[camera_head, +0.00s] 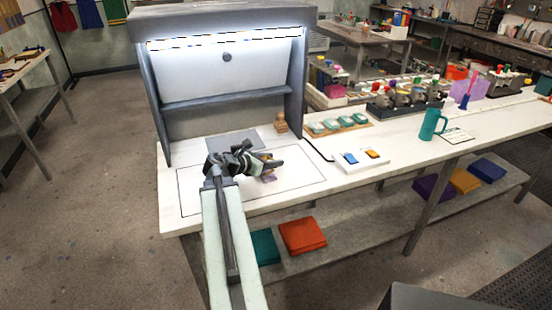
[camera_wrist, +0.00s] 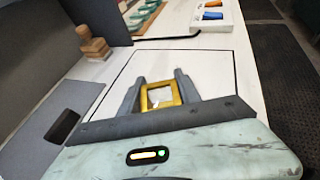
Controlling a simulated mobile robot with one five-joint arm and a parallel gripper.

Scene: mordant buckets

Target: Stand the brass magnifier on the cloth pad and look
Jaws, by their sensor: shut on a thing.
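The brass magnifier (camera_wrist: 177,100), a square yellow frame with a pale centre, is between the two fingers of my gripper (camera_wrist: 158,84) in the wrist view. The gripper is shut on it. In the head view my gripper (camera_head: 277,165) is over the white outlined area of the bench, and the magnifier is mostly hidden by it. A flat grey pad (camera_head: 228,143) lies behind the gripper, at the booth opening. It also shows at the left of the wrist view (camera_wrist: 32,155), with a dark rectangle on it. I cannot tell for certain that it is the cloth pad.
A wooden stamp-like block (camera_head: 281,124) stands beside the grey pad. A tray of green blocks (camera_head: 337,124) and a white tray with blue and orange pieces (camera_head: 346,168) are to the right. The booth's right wall (camera_head: 296,90) rises behind. The outlined white bench area (camera_head: 300,178) is largely clear.

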